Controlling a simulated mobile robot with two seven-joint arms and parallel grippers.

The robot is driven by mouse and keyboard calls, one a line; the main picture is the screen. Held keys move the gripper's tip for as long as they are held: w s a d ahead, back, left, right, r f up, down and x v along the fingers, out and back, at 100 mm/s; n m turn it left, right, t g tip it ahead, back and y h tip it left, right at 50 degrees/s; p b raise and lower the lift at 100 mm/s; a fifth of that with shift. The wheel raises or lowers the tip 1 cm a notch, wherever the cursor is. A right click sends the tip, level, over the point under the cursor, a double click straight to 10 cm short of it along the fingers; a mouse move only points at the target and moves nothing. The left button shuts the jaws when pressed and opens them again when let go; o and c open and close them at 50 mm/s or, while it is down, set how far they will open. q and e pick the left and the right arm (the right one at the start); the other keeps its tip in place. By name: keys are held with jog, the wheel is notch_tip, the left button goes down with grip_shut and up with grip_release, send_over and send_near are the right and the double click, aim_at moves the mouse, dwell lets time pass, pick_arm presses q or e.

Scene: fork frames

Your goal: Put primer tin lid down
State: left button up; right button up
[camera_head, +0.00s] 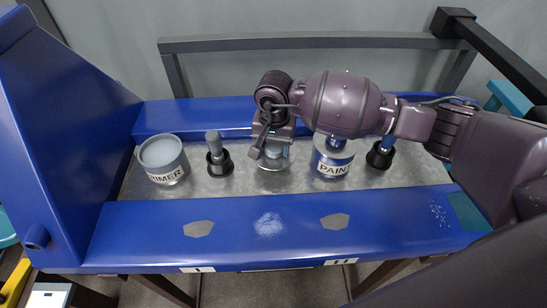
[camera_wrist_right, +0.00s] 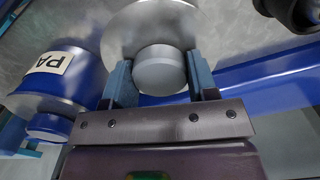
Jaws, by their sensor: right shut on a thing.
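The primer tin lid (camera_head: 275,164) is a silver disc with a round grey knob, which also shows in the right wrist view (camera_wrist_right: 155,25). My right gripper (camera_head: 272,147) is shut on the knob (camera_wrist_right: 159,70), with a blue finger on each side. The lid is level, over the grey tray floor between the black holder and the paint tin; I cannot tell whether it touches the floor. The primer tin (camera_head: 166,174) stands lidless at the left, showing grey inside. My left gripper is not in view.
The paint tin (camera_head: 331,168), with a blue-knobbed lid, stands close right of my gripper. A black holder with a grey handle (camera_head: 217,155) stands left of the lid; another black holder (camera_head: 379,157) is at the right. Blue rails (camera_head: 265,225) border the tray (camera_head: 125,185).

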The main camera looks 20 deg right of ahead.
aim_at(274, 158)
jog(key=shift+f, duration=0.8)
notch_tip(274, 158, down, 3)
jog(key=shift+f+b, duration=0.2)
jog(key=shift+b, duration=0.15)
jog(key=shift+f, duration=0.2)
jog(key=o, duration=0.9)
jog(key=shift+r, duration=0.1)
